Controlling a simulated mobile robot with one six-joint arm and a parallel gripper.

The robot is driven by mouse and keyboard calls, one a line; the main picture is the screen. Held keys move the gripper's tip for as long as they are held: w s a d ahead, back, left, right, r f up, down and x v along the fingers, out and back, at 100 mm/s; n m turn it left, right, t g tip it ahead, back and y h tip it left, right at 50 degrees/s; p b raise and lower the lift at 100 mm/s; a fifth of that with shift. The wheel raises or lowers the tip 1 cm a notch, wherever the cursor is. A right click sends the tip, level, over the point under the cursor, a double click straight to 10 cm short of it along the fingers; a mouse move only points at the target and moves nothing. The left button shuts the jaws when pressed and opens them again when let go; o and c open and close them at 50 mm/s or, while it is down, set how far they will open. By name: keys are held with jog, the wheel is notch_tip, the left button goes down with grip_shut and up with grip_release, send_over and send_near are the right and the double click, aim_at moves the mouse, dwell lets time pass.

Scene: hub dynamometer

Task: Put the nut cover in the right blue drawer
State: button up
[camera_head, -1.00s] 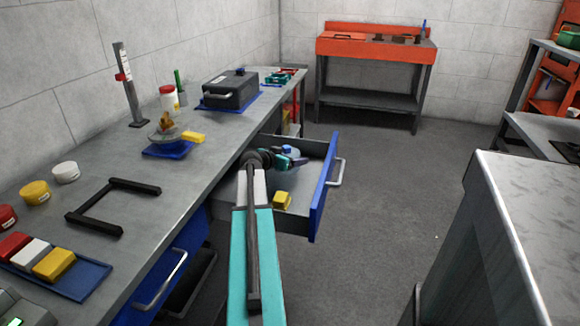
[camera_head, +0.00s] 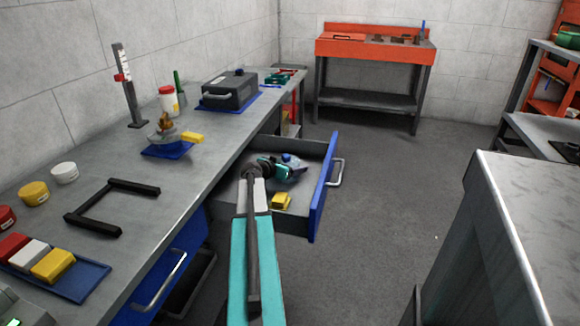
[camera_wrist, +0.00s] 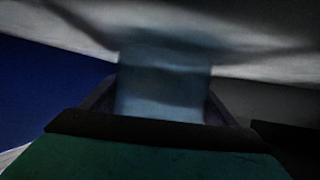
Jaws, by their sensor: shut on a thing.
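The right blue drawer (camera_head: 321,190) is pulled open under the bench in the head view. My gripper (camera_head: 284,167) is inside or just above this drawer, toward its far end. It is shut on a pale grey-blue piece with a blue top (camera_head: 298,164), which I take to be the nut cover. The piece looks tilted; whether it touches the drawer floor cannot be told. In the wrist view a blurred pale blue part (camera_wrist: 165,85) stands between the fingers, and its lower end is hidden by my gripper.
A yellow block (camera_head: 282,201) lies in the drawer nearer the front. A second blue drawer (camera_head: 165,275) is at lower left. The bench (camera_head: 160,195) holds a black frame, a dark case and several small containers. Open floor lies right of the drawer.

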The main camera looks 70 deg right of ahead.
jog(key=shift+f, duration=0.15)
jog(key=o, duration=1.1)
jog(key=shift+r, duration=0.2)
jog(key=v, duration=1)
jog(key=shift+a+r, duration=0.1)
jog(key=shift+a, duration=0.25)
jog(key=shift+w+a+r, duration=0.25)
jog(key=shift+w+a, duration=0.05)
jog(key=shift+a, duration=0.25)
jog(key=shift+r, duration=0.15)
